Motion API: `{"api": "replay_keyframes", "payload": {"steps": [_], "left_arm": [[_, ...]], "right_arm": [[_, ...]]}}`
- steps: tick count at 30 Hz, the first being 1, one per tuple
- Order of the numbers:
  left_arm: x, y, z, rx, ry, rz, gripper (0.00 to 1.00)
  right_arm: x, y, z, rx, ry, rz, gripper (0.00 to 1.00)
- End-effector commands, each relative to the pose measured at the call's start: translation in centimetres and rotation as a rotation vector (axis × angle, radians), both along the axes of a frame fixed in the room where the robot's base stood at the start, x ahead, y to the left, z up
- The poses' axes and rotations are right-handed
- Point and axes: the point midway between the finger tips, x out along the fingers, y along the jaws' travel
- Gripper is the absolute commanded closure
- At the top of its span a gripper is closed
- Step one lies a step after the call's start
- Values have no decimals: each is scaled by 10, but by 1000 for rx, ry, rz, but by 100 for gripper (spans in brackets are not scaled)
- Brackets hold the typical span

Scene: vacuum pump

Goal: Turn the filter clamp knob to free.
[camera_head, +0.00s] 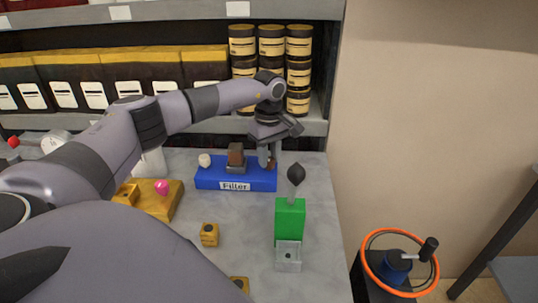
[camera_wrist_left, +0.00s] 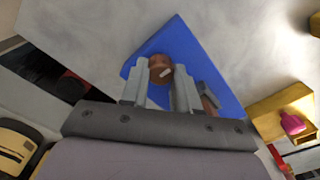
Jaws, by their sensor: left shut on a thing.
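The blue filter base (camera_head: 207,180), labelled "Filter", sits on the grey table. A brown round knob (camera_wrist_left: 161,69) with a pale mark is at one end of it. My left gripper (camera_head: 268,160) points down over the right end of the base and is shut on this knob. In the left wrist view its two fingers (camera_wrist_left: 160,78) stand on either side of the knob. The fingers mostly hide the knob in the head view. A brown block on a grey mount (camera_head: 236,153) and a white round piece (camera_head: 204,160) stand on the same base. My right gripper is out of view.
A green block (camera_head: 290,218) with a dark-tipped stem stands in front right of the filter. Yellow blocks, one with a pink knob (camera_head: 162,187), lie at left. Shelves with boxes and dark cans (camera_head: 271,48) rise behind.

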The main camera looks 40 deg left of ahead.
Motion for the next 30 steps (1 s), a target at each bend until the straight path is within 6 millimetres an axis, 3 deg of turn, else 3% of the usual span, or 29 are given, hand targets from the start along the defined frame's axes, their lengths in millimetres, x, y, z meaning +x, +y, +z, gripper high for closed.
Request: {"api": "replay_keyframes", "payload": {"steps": [4,5,6,7,17,30], "left_arm": [[1,-1,1,-2,-4,-3,100],[1,-1,1,-2,-4,-3,60],[1,-1,1,-2,-3,-3,47],[1,-1,1,-2,-3,-2,44],[1,0,4,0,-2,-1,44],[1,-1,66,-1,-5,-1,44]], "right_arm": [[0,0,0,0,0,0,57],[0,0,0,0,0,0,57],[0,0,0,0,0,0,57],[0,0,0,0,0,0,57],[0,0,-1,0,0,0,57],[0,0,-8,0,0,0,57]]}}
